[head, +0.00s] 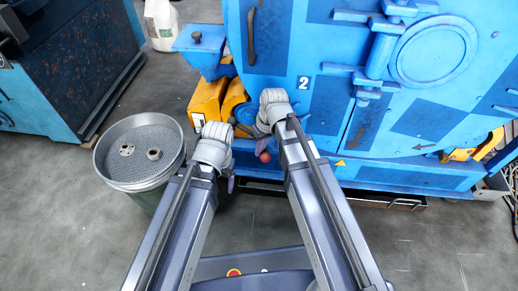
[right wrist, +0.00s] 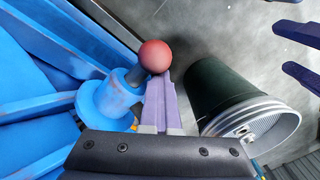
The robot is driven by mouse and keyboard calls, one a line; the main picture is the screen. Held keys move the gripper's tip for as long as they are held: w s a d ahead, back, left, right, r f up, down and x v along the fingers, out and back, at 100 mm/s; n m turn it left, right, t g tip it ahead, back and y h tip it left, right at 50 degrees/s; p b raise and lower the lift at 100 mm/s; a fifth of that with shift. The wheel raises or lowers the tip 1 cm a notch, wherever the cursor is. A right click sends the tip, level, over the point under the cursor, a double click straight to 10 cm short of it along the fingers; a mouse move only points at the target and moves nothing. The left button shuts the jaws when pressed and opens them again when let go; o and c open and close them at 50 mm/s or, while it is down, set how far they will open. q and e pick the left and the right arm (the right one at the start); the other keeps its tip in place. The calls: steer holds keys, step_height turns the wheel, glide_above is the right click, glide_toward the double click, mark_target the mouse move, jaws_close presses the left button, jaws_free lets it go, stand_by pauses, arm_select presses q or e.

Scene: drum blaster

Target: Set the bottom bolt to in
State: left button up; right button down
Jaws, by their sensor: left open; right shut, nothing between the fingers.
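A red ball knob (head: 265,157) shows low on the front of the blue machine (head: 325,110). In the right wrist view the red knob (right wrist: 155,56) stands beside a round blue fitting (right wrist: 105,98), which seems to belong to the bottom bolt; whether the bolt is in or out I cannot tell. My right gripper (right wrist: 160,78) is shut and empty, its purple fingertips at the knob, touching it or just short of it. My left gripper (head: 228,172) is open and empty, left of the knob; its spread fingers (right wrist: 292,48) also show in the right wrist view.
A dark green bin (head: 145,185) with a mesh top holding small metal parts stands to the left; it also shows in the right wrist view (right wrist: 225,85). Yellow parts (head: 207,100) sit behind my grippers. A blue cabinet (head: 70,75) and white jug (head: 161,22) stand further left. Grey floor is clear between.

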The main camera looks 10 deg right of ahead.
steer(key=r+p, duration=0.4)
steer(key=d+r+p, duration=0.1)
steer(key=r+p, duration=0.1)
steer(key=shift+s+r, duration=0.1)
steer(key=shift+r, duration=0.3)
steer(key=shift+s+a, duration=0.1)
steer(key=shift+s, duration=0.15)
steer(key=s+a+h, duration=0.2)
steer(key=s+h, duration=0.1)
steer(key=s, duration=0.8)
step_height(320, 180, up, 34)
steer(key=m+p, duration=0.1)
steer(key=p, duration=3.3)
steer(key=shift+a+r+p, duration=0.25)
steer(key=shift+a+p, duration=0.05)
steer(key=shift+p, duration=0.05)
steer(key=shift+w, duration=0.1)
